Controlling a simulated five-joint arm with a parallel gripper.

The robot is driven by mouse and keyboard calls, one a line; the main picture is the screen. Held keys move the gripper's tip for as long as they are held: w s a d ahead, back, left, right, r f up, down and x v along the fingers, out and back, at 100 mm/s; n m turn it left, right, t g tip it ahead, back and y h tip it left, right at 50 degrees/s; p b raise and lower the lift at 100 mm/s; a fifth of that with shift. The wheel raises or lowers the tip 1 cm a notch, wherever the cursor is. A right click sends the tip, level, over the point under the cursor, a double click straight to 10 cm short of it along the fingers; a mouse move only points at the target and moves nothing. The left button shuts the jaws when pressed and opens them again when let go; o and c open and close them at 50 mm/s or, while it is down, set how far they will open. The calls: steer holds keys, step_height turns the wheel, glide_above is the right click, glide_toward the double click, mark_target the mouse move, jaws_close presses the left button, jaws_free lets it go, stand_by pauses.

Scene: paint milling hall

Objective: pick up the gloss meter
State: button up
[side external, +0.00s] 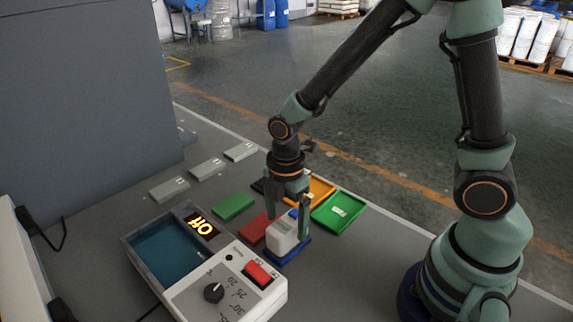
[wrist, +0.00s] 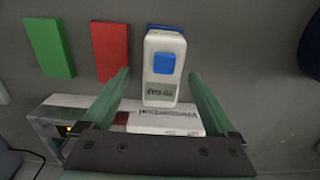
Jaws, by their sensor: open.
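The gloss meter (side external: 283,238) is a small white box with a blue button and a small display; it stands on the grey bench with blue at its base. In the wrist view the gloss meter (wrist: 163,92) shows its button and a display that seems to read GU. My gripper (side external: 288,212) points down over it, open. In the wrist view the green fingers of my gripper (wrist: 159,76) lie to the left and right of the meter, with visible gaps.
A water bath (side external: 223,270) with a lit display, knob and red switch stands close in front of the meter. A red block (side external: 254,228) and a green block (side external: 233,206) lie beside it. Green (side external: 339,211) and orange (side external: 321,190) trays are behind. Grey blocks (side external: 169,189) lie further left.

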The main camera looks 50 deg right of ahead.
step_height(320, 180, down, 4)
steer(key=shift+s+d+f, duration=0.1)
steer(key=shift+d, duration=0.05)
jaws_close()
